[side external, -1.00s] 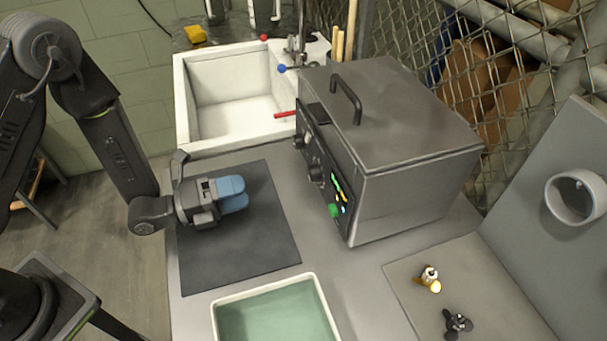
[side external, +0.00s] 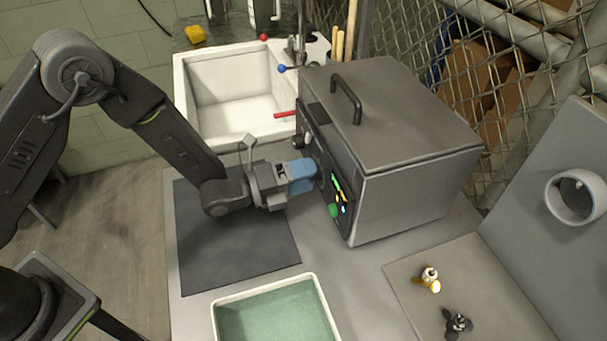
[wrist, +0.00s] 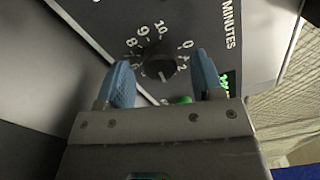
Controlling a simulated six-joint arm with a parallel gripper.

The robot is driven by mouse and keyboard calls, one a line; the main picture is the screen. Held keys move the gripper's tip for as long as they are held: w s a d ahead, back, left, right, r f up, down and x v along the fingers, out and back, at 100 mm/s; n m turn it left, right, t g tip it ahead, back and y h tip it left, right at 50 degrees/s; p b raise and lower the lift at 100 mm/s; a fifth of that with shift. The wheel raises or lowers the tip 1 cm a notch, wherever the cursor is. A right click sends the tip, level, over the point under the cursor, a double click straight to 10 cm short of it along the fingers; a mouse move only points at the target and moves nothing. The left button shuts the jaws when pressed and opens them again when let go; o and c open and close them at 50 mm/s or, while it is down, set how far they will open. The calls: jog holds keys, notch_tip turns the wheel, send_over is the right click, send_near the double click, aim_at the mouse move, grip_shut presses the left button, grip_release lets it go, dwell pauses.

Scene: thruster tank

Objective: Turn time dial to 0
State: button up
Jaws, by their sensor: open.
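The time dial (wrist: 156,66) is a dark round knob on the dark front panel (wrist: 100,18), below the word MINUTES and ringed by white numbers. In the wrist view, the 0 is at its upper right. A light mark on the knob appears to point downward, away from the 0. My gripper (wrist: 163,74) is open, with one blue finger on each side of the dial and gaps between. In the side external view, my gripper (side external: 305,173) is at the front of the grey metal box (side external: 415,130) and hides the dial.
Another knob (side external: 298,141) sits farther back on the panel, with a green button (side external: 333,211) and lit indicators nearer. A white sink (side external: 182,100) with a red-handled lever (side external: 285,114) is behind. A green-filled tray (side external: 217,325) stands in front. The dark mat (side external: 215,270) is clear.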

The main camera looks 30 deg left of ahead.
jog(key=c, duration=0.9)
jog(key=shift+n, duration=0.4)
jog(key=n, duration=0.4)
jog(key=shift+n, duration=0.4)
jog(key=n, duration=0.4)
jog(key=shift+n, duration=0.4)
jog(key=o, duration=0.9)
